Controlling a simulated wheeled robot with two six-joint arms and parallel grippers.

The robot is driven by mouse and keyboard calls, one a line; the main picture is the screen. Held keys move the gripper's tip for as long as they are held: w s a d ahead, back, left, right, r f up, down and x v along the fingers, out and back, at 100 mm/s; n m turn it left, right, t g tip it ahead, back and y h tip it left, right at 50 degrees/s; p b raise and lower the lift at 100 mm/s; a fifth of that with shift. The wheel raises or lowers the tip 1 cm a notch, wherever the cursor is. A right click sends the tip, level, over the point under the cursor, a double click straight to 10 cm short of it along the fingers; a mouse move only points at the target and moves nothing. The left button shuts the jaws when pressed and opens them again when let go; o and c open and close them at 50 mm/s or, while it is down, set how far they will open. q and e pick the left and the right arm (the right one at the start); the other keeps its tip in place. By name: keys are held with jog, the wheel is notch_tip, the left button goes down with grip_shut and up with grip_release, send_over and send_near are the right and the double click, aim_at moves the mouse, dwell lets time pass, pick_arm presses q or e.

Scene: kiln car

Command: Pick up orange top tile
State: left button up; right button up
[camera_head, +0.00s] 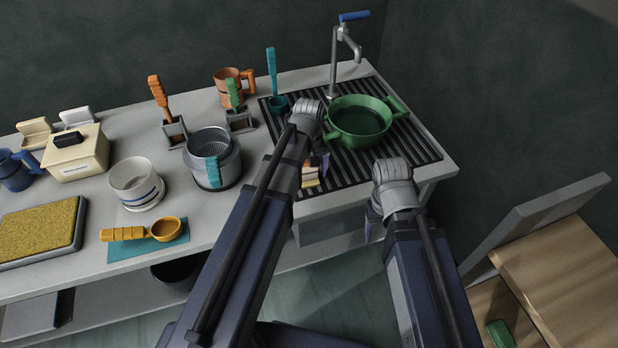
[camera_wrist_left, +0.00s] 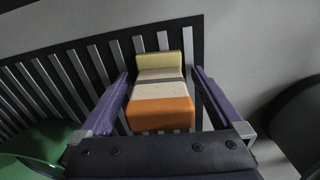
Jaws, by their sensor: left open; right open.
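A small stack of tiles sits over the black ribbed drain mat. In the left wrist view it shows an orange tile (camera_wrist_left: 161,113) nearest the camera, with pale and yellow parts beyond. In the head view the stack (camera_head: 310,182) is partly hidden by my left arm. My left gripper (camera_wrist_left: 165,95) is open, its purple fingers on either side of the stack with visible gaps. In the head view my left gripper (camera_head: 319,164) is largely covered by its own wrist. My right gripper (camera_head: 374,213) hangs by the counter's front right edge, its fingers mostly hidden.
A green two-handled pot (camera_head: 360,121) stands on the drain mat (camera_head: 420,150) close to my left wrist, below a tap (camera_head: 345,45). A strainer pot (camera_head: 213,158), a white bowl (camera_head: 136,184) and an orange mug (camera_head: 232,85) stand left. A wooden cabinet (camera_head: 560,260) is at right.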

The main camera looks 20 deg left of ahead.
pick_arm(q)
jog(key=shift+r, duration=0.1)
jog(key=shift+c, duration=0.4)
jog(key=c, duration=1.3)
